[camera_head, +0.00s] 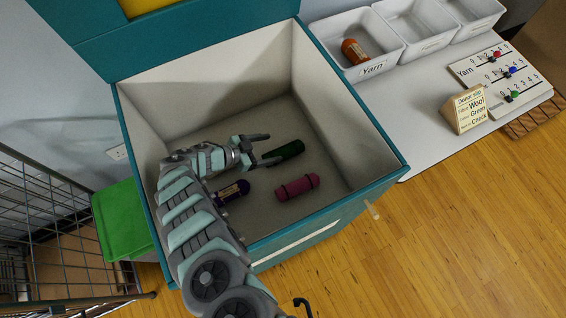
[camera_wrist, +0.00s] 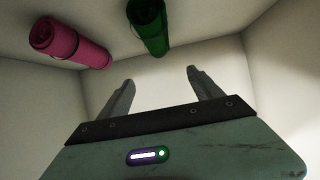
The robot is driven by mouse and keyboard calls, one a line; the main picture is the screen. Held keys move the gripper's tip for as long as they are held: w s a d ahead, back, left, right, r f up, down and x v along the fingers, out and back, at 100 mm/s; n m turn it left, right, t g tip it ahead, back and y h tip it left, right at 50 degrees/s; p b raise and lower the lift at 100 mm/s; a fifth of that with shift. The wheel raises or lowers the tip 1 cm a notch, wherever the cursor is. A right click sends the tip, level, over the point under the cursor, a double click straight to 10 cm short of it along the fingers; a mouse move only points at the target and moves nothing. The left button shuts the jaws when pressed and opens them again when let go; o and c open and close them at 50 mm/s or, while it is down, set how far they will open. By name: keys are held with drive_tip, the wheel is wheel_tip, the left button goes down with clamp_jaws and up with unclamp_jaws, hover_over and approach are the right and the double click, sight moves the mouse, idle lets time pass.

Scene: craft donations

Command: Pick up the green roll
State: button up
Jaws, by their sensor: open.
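My gripper (camera_head: 263,150) is inside the bin, open and empty, close to the left end of the green roll. In the wrist view the green roll (camera_wrist: 149,25) shows at the top, beyond my open fingers (camera_wrist: 158,85) and between their directions. The fingers do not appear to touch it.
A pink roll (camera_head: 297,187) lies nearer the front of the bin, and a purple roll (camera_head: 232,192) lies beside my arm. Pale bin walls (camera_head: 330,110) surround the space.

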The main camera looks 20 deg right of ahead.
sight(279, 153)
wheel_tip(279, 153, down, 6)
drive_tip(key=b, duration=0.3)
drive_tip(key=shift+d+r, duration=0.1)
drive_tip(key=shift+r, duration=0.15)
drive_tip(key=b+x, duration=0.2)
drive_tip(key=x, duration=0.3)
drive_tip(key=shift+r+b, duration=0.1)
drive_tip(key=shift+b, duration=0.3)
drive_tip(key=shift+w, duration=0.1)
drive_tip(key=shift+c, duration=0.5)
drive_tip(key=c, duration=1.4)
drive_tip(key=shift+r, duration=0.2)
